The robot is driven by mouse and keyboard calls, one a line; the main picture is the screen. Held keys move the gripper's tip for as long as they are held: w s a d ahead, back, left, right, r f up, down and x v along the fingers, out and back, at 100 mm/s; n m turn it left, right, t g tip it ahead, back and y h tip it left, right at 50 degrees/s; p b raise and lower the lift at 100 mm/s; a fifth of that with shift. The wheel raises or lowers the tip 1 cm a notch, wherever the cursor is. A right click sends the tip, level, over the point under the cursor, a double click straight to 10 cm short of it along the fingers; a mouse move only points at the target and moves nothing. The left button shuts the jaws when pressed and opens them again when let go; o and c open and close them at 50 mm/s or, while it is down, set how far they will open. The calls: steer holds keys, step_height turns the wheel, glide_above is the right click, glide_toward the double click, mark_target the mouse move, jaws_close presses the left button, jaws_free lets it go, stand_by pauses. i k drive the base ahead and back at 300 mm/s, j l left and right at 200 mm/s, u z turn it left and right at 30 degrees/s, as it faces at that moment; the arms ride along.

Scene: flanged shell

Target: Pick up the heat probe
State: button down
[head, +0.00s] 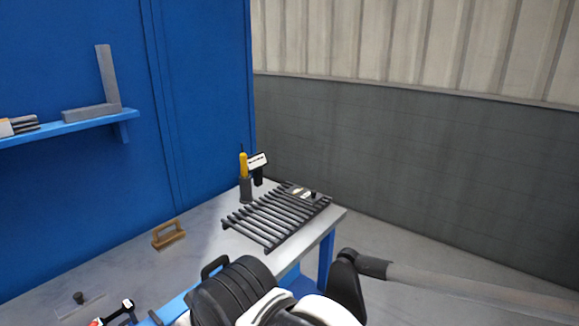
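A slim tool with a yellow handle and a thin dark tip (243,165) stands upright in a dark grey holder at the back of the workbench. Right beside it is a device with a white, dark-marked head on a black grip (258,163). I cannot tell for certain which of these two is the heat probe. Black and white parts of my arm fill the bottom middle of the head view, in front of the bench edge. I cannot clearly make out my gripper's fingertips among them. Both tools stand well beyond these parts, and nothing touches them.
A black slatted rack (275,217) lies on the bench (205,236), with a small grey item (300,192) at its far end. A brown wooden-looking block with a handle (168,235) sits to the left. A blue panel (80,190) rises behind, with a shelf (75,124). Bare bench lies between.

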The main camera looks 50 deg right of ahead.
mark_target(244, 157)
steer(key=z, duration=1.1)
steer(key=u, duration=2.3)
steer(key=z, duration=2.3)
steer(key=i+l, duration=0.8)
steer(key=l, duration=0.2)
steer(key=i+l+u, duration=0.1)
steer(key=i+l, duration=0.7)
steer(key=l, duration=0.2)
steer(key=i+l+u, duration=0.1)
steer(key=i+l, duration=0.3)
steer(key=l, duration=0.15)
